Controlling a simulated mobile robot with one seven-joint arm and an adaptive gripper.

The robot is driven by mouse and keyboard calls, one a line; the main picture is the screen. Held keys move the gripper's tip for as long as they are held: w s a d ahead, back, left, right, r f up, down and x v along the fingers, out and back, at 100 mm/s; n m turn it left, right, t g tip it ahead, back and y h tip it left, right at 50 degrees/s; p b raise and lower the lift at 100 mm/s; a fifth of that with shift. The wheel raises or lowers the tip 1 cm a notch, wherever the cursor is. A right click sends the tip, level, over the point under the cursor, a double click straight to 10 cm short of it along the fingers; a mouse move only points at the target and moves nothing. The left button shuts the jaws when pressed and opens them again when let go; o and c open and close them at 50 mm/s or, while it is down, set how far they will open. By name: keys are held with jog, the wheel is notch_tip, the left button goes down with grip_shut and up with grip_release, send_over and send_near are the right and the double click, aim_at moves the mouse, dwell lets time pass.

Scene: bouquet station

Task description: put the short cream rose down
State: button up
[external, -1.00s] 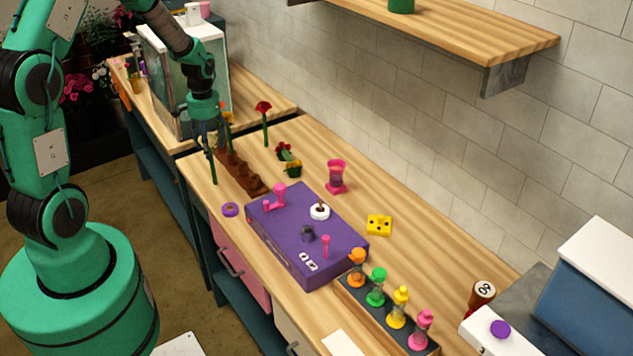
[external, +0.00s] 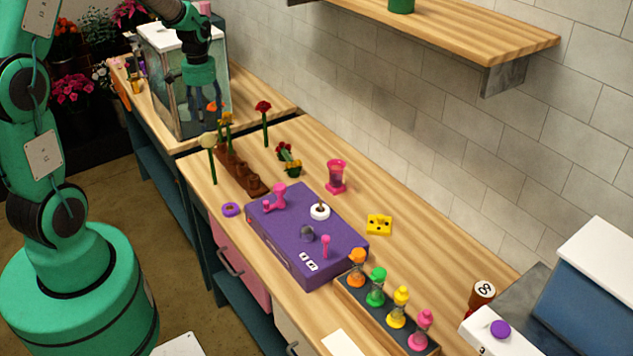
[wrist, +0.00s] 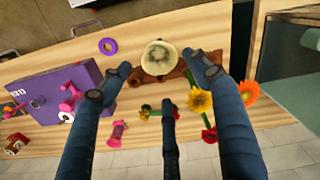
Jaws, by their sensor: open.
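In the wrist view the rose's pale head (wrist: 158,57) shows from above between my spread fingers, covering part of the holder. My gripper (external: 203,107) is open and empty, above the rose and clear of it.
An orange flower (wrist: 249,91), a yellow flower (wrist: 200,99) and an upright red flower (external: 263,107) are near the holder. Red and yellow blooms (external: 289,158) lie to its right. A purple box (external: 290,222) and purple ring (external: 231,209) are nearer.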

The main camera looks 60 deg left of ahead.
jog(key=shift+r, duration=0.55)
dwell(0.5)
jog(key=shift+d+r, duration=0.2)
jog(key=s+d+r+m+t, duration=0.2)
jog(key=s+d+r+m, duration=0.15)
jog(key=d+r, duration=1.3)
jog(key=s+d+r+m+t, duration=0.1)
jog(key=s+d+r+t, duration=0.1)
jog(key=s+d, duration=0.6)
jog(key=s+d+r+m+t, duration=0.1)
jog(key=s+d+r, duration=0.3)
jog(key=s+d, duration=0.4)
jog(key=shift+r+t, duration=0.15)
jog(key=shift+t, duration=0.25)
